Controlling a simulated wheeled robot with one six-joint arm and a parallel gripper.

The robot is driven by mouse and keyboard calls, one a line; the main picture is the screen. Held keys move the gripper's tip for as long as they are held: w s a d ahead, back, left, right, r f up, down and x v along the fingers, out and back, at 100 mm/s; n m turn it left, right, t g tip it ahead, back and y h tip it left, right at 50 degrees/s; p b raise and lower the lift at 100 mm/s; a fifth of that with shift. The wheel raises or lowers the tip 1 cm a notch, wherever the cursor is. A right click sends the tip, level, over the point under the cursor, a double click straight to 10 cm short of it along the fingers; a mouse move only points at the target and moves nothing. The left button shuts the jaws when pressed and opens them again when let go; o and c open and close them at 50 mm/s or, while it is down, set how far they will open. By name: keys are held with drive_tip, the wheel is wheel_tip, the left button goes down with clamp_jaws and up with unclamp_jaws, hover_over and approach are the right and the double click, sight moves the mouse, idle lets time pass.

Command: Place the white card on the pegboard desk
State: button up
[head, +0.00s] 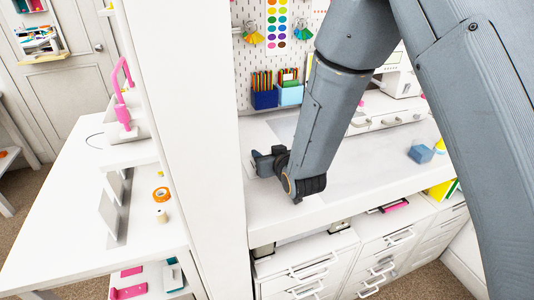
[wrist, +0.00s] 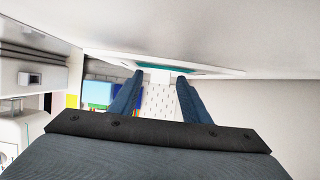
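The white pegboard desk (head: 350,165) stands right of the tall white panel, with a perforated pegboard (head: 291,55) behind it. My gripper (head: 256,161) is low over the desk's left end, close to the panel. In the wrist view my gripper (wrist: 159,80) has its two blue fingers apart, with the pegboard (wrist: 159,102) showing between them. A small white piece shows between the fingertips; I cannot tell whether it is a card or part of something behind. A pale flat sheet (head: 284,126) lies at the desk's back left; I cannot tell whether it is the white card.
The tall white panel (head: 200,120) borders the desk on the left. The desk's front middle is clear.

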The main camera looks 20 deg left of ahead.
drive_tip(key=shift+r, duration=0.15)
drive_tip(key=shift+s+d+r, duration=0.15)
drive_tip(key=shift+s, duration=0.05)
drive_tip(key=b+v, duration=0.3)
drive_tip(key=v, duration=0.8)
drive_tip(key=shift+s+d+r, duration=0.1)
drive_tip(key=shift+d, duration=0.05)
